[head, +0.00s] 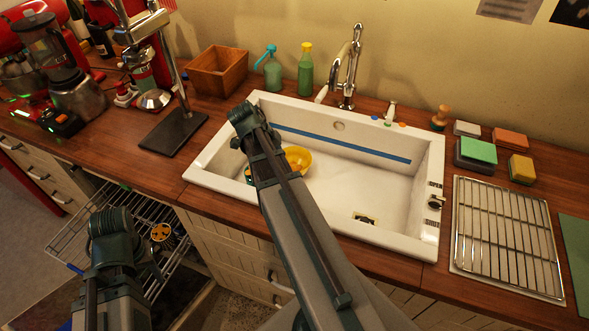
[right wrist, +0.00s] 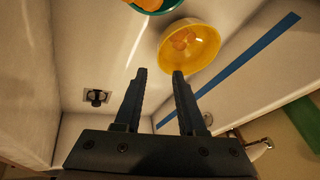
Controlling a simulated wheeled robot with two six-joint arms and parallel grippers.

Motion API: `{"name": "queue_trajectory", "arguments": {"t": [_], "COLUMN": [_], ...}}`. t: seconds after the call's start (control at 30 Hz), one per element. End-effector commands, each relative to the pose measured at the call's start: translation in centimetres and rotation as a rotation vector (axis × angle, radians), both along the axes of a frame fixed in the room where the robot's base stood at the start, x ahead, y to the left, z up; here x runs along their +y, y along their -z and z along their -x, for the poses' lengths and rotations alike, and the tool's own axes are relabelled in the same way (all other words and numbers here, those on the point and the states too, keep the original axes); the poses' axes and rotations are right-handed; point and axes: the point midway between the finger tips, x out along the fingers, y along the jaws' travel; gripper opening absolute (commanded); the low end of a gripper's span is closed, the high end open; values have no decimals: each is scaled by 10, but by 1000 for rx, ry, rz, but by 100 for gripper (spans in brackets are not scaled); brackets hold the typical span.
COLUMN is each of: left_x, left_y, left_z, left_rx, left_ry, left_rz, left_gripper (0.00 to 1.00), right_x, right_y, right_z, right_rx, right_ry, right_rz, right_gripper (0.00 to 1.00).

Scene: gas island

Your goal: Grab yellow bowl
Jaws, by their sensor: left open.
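The yellow bowl (head: 303,157) sits in the white sink (head: 385,215), partly hidden behind my right arm in the head view. In the right wrist view the yellow bowl (right wrist: 205,50) holds orange pieces and lies just beyond my right gripper (right wrist: 159,74). The right gripper's fingers are apart, with nothing between them, and do not visibly touch the bowl. My left gripper (head: 143,262) is low at the left, over the pulled-out wire rack. It is open, and its fingers are hard to make out.
A teal bowl (right wrist: 152,4) with something orange is beside the yellow bowl. A faucet (head: 349,70) and bottles stand behind the sink. Sponges (head: 478,151) and a metal rack (head: 505,235) are at the right. A patterned cup (head: 161,234) is by the wire rack (head: 112,208).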

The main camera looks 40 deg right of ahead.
Motion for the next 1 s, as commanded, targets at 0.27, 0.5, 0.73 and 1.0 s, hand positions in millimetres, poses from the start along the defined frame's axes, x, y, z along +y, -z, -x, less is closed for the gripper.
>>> {"name": "queue_trajectory", "arguments": {"t": [0.27,0.5,0.73,1.0], "left_x": [0,0,0,0], "left_y": [48,58,64,96], "left_z": [0,0,0,0], "left_rx": [0,0,0,0], "left_ry": [0,0,0,0], "left_rz": [0,0,0,0], "left_gripper": [50,50,50,50], "right_x": [-19,-27,-29,-43], "right_y": [48,58,64,96], "right_z": [3,5,5,6], "right_rx": [0,0,0,0], "right_ry": [1,0,0,0], "right_rz": [0,0,0,0], "right_gripper": [40,40,40,40]}}
